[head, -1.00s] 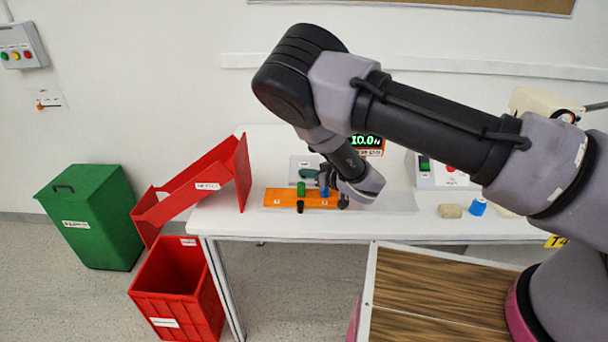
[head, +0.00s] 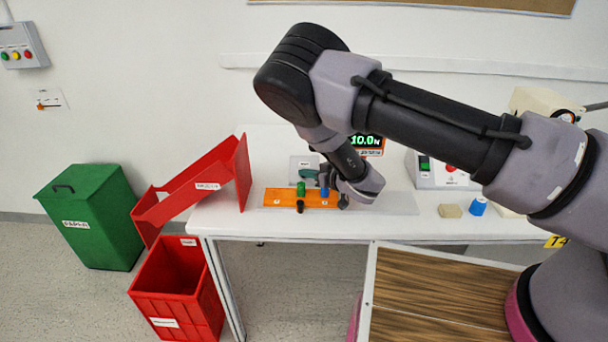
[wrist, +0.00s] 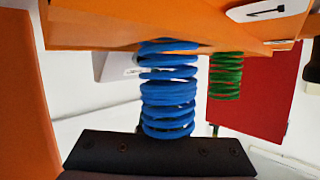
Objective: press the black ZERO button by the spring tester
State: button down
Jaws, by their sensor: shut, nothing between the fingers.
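The spring tester is an orange bar (head: 272,198) on the white table, with a green spring (head: 301,188) and a blue spring (head: 324,191) on it. The wrist view shows the blue spring (wrist: 167,95) close up and the green spring (wrist: 226,76) farther back, both under the orange bar (wrist: 100,25). A small black knob (head: 300,206) stands at the bar's front edge; I cannot read whether it is the ZERO button. My gripper (head: 350,192) is shut and empty at the bar's right end. My wrist hides part of that end, and contact cannot be told.
A lit display (head: 366,142) reads 10.0 N behind my forearm. A red chute (head: 205,185) stands left of the tester. A box with green and red buttons (head: 440,172), a beige block (head: 450,211) and a blue piece (head: 478,206) are to the right.

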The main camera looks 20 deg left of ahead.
jog(key=shift+w+d+f, duration=0.1)
jog(key=shift+w+f, duration=0.2)
jog(key=shift+f, duration=0.1)
dwell(0.9)
jog(key=shift+s+f, duration=0.1)
jog(key=shift+f, duration=0.1)
dwell(1.0)
jog(key=shift+s+d+r, duration=0.1)
jog(key=shift+s+r, duration=0.6)
jog(key=shift+r, duration=0.2)
jog(key=shift+s+r, duration=0.65)
jog(key=shift+r, duration=0.2)
